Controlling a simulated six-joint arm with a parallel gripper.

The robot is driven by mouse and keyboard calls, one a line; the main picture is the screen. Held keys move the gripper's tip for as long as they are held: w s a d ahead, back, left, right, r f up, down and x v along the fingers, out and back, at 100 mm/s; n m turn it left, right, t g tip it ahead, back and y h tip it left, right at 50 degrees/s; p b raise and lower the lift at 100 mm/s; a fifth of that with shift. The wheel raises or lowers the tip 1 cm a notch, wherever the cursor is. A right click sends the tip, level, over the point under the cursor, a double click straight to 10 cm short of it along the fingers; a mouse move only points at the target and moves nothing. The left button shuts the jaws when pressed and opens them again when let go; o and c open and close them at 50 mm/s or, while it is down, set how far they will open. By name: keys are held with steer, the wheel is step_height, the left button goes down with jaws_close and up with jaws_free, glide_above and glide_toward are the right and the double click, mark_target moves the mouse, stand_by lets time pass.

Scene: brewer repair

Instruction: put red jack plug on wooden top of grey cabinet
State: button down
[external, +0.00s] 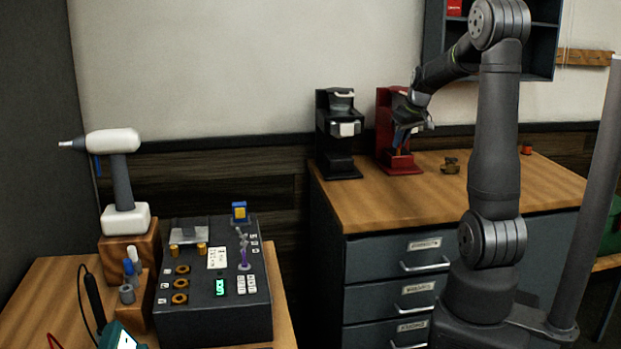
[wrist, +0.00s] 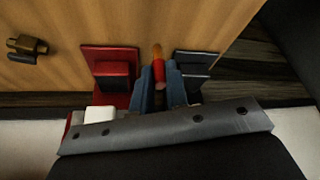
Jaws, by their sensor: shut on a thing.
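The red jack plug (wrist: 159,70) shows in the wrist view between the blue fingertips of my gripper (wrist: 160,88), with its orange-tan end pointing away from the fingers. My gripper is shut on it. The wooden top (external: 440,195) of the grey cabinet (external: 385,265) lies below. In the wrist view the wooden top (wrist: 130,22) fills the upper part, and I cannot tell whether the plug touches it.
A red brewer (external: 384,115) and a black brewer (external: 338,130) stand at the cabinet's back edge, close by my gripper. A small brass fitting (external: 450,165) sits to the right. The front of the top is clear. A bench with a control box (external: 215,280) stands left.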

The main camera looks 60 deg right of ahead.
steer(key=w+a+f, duration=0.1)
steer(key=w+f, duration=0.1)
steer(key=w, duration=0.1)
steer(key=w+a+f, duration=0.2)
steer(key=w, duration=0.1)
steer(key=w+a+f, duration=0.1)
steer(key=w+f, duration=0.2)
steer(key=shift+w+a+f, duration=0.1)
steer(key=shift+w+a, duration=0.1)
steer(key=shift+w, duration=0.1)
steer(key=shift+f, duration=2)
steer(key=c, duration=1.4)
jaws_free()
steer(key=shift+f, duration=0.1)
steer(key=shift+s+r, duration=0.1)
steer(key=shift+r, duration=0.4)
steer(key=v, duration=1.1)
steer(key=shift+a, duration=0.15)
